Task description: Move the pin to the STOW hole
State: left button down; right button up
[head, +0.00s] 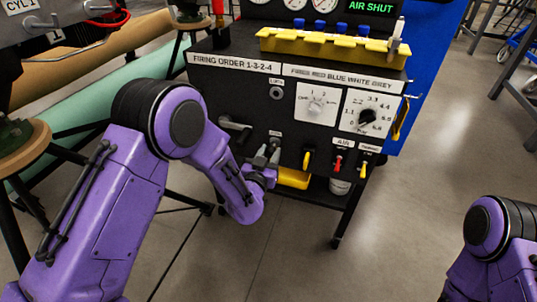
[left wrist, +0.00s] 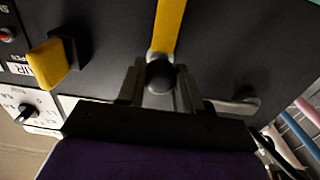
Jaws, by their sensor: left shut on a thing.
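My left gripper (head: 266,158) is at the front of the black panel, left of a yellow lever (head: 306,160). In the left wrist view its two fingers (left wrist: 160,88) are shut around the pin, of which a dark round knob (left wrist: 160,75) shows. A metal part and a yellow strip (left wrist: 170,25) lie behind the knob; I cannot tell whether they belong to the pin. The pin's shaft is hidden, so I cannot tell whether it sits in a hole. A round socket (head: 277,93) is above my gripper; its small label is not clearly readable. My right gripper is out of view.
A grey lever handle (head: 235,126) sticks out left of my gripper. Dials (head: 366,113) and red and yellow levers (head: 338,163) are to the right. A yellow rack (head: 335,48) stands on top. Open floor (head: 420,190) lies to the right.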

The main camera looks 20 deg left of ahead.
pick_arm(q)
jog(key=shift+w+r, duration=0.3)
jog(key=shift+w, duration=0.05)
jog(key=c, duration=0.7)
grip_release()
jog(key=shift+w, duration=0.1)
jog(key=shift+c, duration=0.2)
jog(key=shift+o, duration=0.4)
jog(key=shift+w+f, duration=0.1)
jog(key=shift+f, duration=0.1)
jog(key=shift+o, duration=0.8)
jog(key=shift+s, duration=0.25)
jog(key=shift+s+p, duration=0.4)
jog(key=shift+s, duration=0.8)
jog(key=s, duration=0.4)
jog(key=shift+s+a+f, duration=0.1)
jog(key=shift+s, duration=0.15)
